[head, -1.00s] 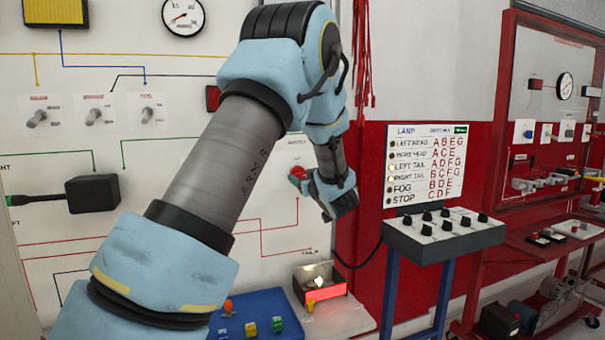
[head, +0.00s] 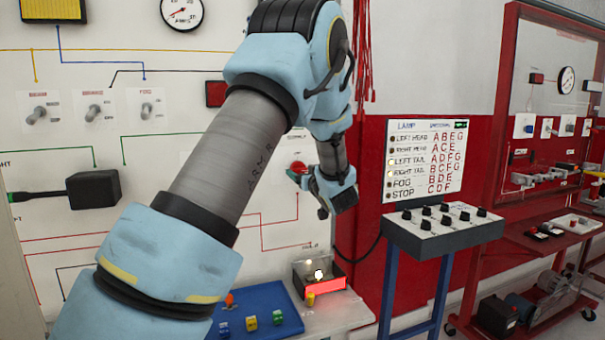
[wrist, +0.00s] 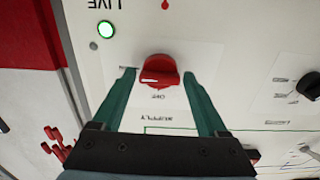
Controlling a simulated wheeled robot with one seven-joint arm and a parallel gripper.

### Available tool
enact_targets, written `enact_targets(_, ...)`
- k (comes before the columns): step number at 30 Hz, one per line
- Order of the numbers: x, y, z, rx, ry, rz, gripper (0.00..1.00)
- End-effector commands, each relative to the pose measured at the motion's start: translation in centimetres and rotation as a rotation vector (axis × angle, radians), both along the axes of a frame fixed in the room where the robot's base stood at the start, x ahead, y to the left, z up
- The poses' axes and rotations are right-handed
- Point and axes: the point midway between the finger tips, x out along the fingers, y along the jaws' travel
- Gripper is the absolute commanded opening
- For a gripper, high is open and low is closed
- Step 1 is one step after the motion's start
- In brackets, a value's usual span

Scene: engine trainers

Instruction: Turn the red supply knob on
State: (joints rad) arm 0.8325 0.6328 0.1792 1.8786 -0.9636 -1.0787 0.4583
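The red supply knob (wrist: 159,72) is on a white panel and appears upside down in the wrist view. Its white mark points to the left in that view, toward a label partly hidden by a finger. The label "OFF" is just below the knob. A green lamp (wrist: 106,29) beside "LIVE" is lit. My gripper (wrist: 159,78) is open, its green fingers on either side of the knob with a gap at each side. In the head view, the knob (head: 298,167) shows just above and left of my gripper (head: 306,182).
A blue tray (head: 262,300) with small coloured pieces and a lit red-fronted box (head: 320,284) sit on the shelf below. A switch console (head: 443,232) stands to the right. Red cables (head: 362,50) hang beside the panel.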

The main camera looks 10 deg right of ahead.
Motion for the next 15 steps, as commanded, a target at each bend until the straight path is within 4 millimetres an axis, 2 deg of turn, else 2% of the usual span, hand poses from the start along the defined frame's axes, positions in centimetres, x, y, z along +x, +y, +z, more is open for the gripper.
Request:
enact_targets(1, 0.01, -0.01, 0.06, -0.001, -0.001, 0.0, 0.83)
enact_targets(4, 0.02, -0.01, 0.11, -0.002, -0.002, 0.0, 0.94)
enact_targets(11, 0.01, -0.02, 0.17, -0.003, -0.003, 0.0, 0.94)
enact_targets(15, -0.85, -0.21, 0.08, -0.004, -0.003, -0.001, 0.94)
